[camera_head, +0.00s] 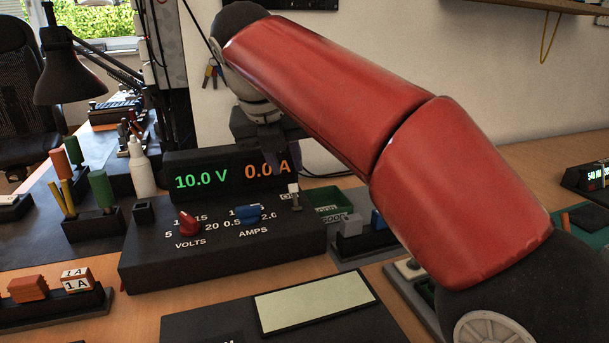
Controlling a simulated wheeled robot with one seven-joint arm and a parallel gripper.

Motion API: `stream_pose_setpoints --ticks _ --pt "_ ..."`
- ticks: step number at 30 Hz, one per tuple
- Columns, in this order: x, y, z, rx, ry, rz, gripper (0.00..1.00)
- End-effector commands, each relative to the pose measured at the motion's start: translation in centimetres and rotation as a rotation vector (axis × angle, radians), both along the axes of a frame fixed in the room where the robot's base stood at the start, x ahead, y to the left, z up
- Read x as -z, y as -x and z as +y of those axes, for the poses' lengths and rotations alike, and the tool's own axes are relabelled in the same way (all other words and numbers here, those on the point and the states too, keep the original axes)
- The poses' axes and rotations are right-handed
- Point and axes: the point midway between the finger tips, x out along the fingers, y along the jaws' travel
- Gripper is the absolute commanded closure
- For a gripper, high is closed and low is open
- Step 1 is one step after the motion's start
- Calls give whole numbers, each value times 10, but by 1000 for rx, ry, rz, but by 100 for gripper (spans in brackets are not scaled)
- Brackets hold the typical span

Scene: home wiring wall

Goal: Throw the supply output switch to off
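The power supply (150,262) is a black box with a sloped front. Its display (232,176) reads 10.0 V in green and 0.0 A in orange. A small white-tipped toggle switch (294,189) stands upright at the panel's right side, with a partly hidden label beside it. My gripper (272,150) is dark and hangs above and behind the switch, near the display's top edge, apart from the switch. Its fingers are hard to make out, so its opening does not show.
My red arm crosses the right half and hides part of the bench. A green bin (328,198) stands right of the supply. A white bottle (141,168) and a screwdriver rack (95,222) stand to the left. A dark panel (215,318) lies in front.

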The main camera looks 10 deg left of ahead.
Motion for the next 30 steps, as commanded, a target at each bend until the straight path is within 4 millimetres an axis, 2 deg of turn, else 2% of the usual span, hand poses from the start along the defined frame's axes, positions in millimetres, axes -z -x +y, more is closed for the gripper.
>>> stream_pose_setpoints --ticks 6,12,24,30 --pt "35 -14 -5 2 2 2 76" --pt "58 -24 -9 3 1 1 76" --pt "65 -28 -10 2 -1 0 76" --pt "65 -28 -9 2 -1 0 100"
